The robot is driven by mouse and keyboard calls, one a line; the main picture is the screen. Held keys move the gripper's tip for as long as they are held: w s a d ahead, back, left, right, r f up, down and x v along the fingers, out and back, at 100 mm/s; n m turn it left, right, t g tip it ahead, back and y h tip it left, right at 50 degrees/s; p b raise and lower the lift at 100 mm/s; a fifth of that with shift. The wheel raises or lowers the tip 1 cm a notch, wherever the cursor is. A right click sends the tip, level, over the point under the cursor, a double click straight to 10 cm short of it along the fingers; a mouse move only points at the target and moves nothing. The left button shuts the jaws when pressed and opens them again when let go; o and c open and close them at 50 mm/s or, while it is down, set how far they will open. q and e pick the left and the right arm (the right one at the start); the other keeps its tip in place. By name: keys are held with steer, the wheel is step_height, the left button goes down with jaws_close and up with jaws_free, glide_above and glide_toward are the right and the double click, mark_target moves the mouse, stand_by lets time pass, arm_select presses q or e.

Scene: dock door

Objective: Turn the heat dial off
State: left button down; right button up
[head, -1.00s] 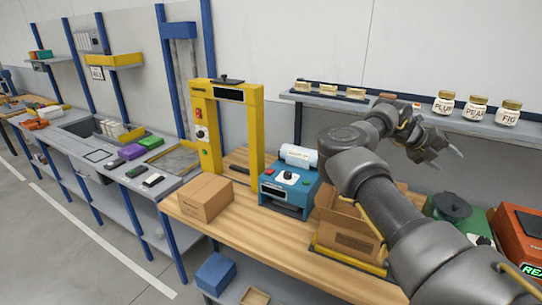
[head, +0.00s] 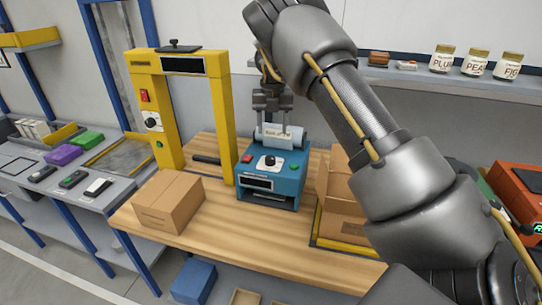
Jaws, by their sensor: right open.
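Two dials show, and I cannot read which one is for heat. The other is a white dial with a black knob (head: 270,161) on top of the blue machine (head: 262,185), in front of a white labelled roll (head: 281,135). My right gripper (head: 272,118) is open and points down at the back of the blue machine, just above or behind the roll. My left gripper is out of view.
A closed carton (head: 168,203) stands on the wooden bench at the left, and an open carton (head: 343,212) at the right, partly behind my arm. Jars (head: 475,62) stand on the back shelf. Bare bench (head: 225,240) lies in front of the blue machine.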

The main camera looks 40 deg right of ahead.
mark_target(270, 158)
steer(key=f, duration=0.1)
steer(key=w+f, duration=0.1)
steer(key=f, duration=0.1)
steer(key=shift+w+f, duration=0.3)
steer(key=shift+w, duration=0.1)
steer(key=f+p, duration=0.1)
steer(key=f, duration=0.3)
steer(key=shift+s+p, duration=0.4)
steer(key=shift+w+f+p, duration=0.15)
steer(key=shift+f+p, duration=0.25)
steer(key=shift+f, duration=1.45)
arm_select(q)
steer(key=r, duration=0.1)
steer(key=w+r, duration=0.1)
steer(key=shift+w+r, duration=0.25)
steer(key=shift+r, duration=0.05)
arm_select(e)
steer(key=shift+r, duration=0.1)
steer(key=c, duration=1)
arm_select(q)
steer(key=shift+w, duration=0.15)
